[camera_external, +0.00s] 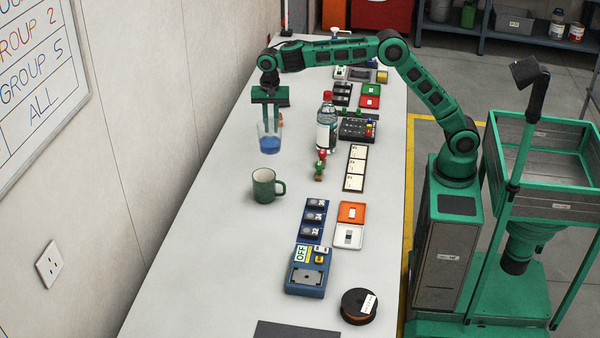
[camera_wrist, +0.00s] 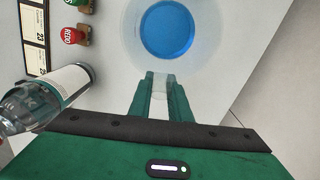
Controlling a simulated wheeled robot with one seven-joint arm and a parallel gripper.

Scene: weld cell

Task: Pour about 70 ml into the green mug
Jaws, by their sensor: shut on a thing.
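The green mug (camera_external: 264,187) stands upright on the long bench, its handle to the right. My gripper (camera_external: 270,130) is shut on a clear cup (camera_external: 269,147) with blue liquid in its lower part. The cup looks upright and is held in the air, behind the mug in the outside view. In the wrist view my gripper's fingers (camera_wrist: 157,98) meet the near rim of the cup (camera_wrist: 135,30), and the blue liquid (camera_wrist: 167,29) shows inside it. The green mug does not show in the wrist view. The mug's inside is too small to read.
A bottle with a red cap (camera_external: 326,128) stands right of the cup; it also shows in the wrist view (camera_wrist: 70,82). Small red and green stamps (camera_external: 320,165) stand nearby. Switch blocks (camera_external: 312,222) and a spool (camera_external: 359,306) lie nearer. The bench left of the mug is clear up to the wall.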

